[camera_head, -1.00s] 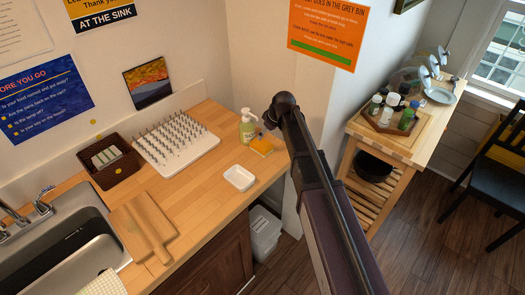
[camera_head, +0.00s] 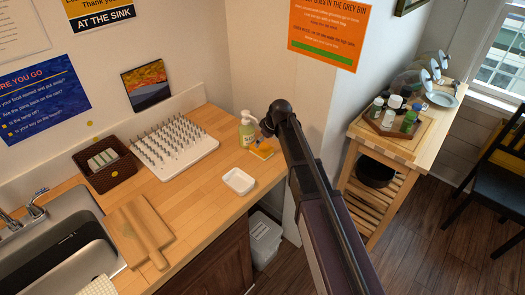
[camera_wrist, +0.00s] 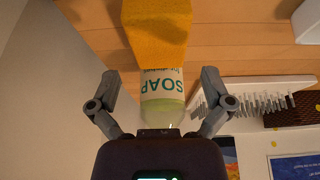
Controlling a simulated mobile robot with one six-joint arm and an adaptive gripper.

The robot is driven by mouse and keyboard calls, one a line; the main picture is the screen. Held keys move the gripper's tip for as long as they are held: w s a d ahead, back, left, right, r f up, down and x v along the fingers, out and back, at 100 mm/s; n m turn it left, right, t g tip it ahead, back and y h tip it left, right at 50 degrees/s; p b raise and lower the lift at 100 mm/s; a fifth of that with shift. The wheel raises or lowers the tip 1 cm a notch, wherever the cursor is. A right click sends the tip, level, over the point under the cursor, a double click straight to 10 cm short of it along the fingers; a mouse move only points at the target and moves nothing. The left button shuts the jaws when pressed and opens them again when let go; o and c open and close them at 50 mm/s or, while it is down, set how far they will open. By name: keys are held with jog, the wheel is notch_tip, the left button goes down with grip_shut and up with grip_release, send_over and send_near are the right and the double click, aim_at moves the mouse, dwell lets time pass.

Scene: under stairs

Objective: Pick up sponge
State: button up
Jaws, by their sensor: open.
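The orange-yellow sponge (camera_head: 261,151) lies on the wooden counter in the head view, just in front of the soap bottle (camera_head: 247,130). In the wrist view the sponge (camera_wrist: 155,35) is large at the top centre, close to the camera. The soap bottle (camera_wrist: 162,95) shows upside down below it, between the fingers in the picture. My gripper (camera_wrist: 160,74) is open, with one finger on each side of the view and nothing clamped between them. In the head view my arm covers the area right of the sponge, and the fingers are not clearly seen.
A white dish (camera_head: 238,182) sits left of the sponge, near the counter's front edge. A white spiked drying rack (camera_head: 178,150) and a dark basket (camera_head: 103,179) stand along the back. A cutting board (camera_head: 139,229) lies by the sink (camera_head: 65,240). A wall rises behind the bottle.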

aim_at(260, 147)
jog(key=shift+b+x, duration=2.3)
jog(key=shift+x, duration=0.35)
jog(key=shift+r, duration=0.1)
jog(key=c, duration=0.7)
jog(key=shift+r, duration=0.15)
notch_tip(260, 147, up, 3)
jog(key=p, duration=0.3)
jog(key=shift+r+p, duration=0.2)
jog(key=shift+p, duration=0.2)
jog(key=s+d, duration=0.1)
jog(key=s, duration=0.4)
jog(key=s+d+r+p, duration=0.1)
jog(key=s+d, duration=0.1)
jog(key=s, duration=0.3)
jog(key=s+d, duration=0.1)
jog(key=s, duration=0.4)
jog(key=shift+s+d+r, duration=0.15)
jog(key=shift+s+d, duration=0.05)
jog(key=shift+d, duration=0.05)
jog(key=shift+o, duration=0.5)
jog(key=shift+c, duration=1)
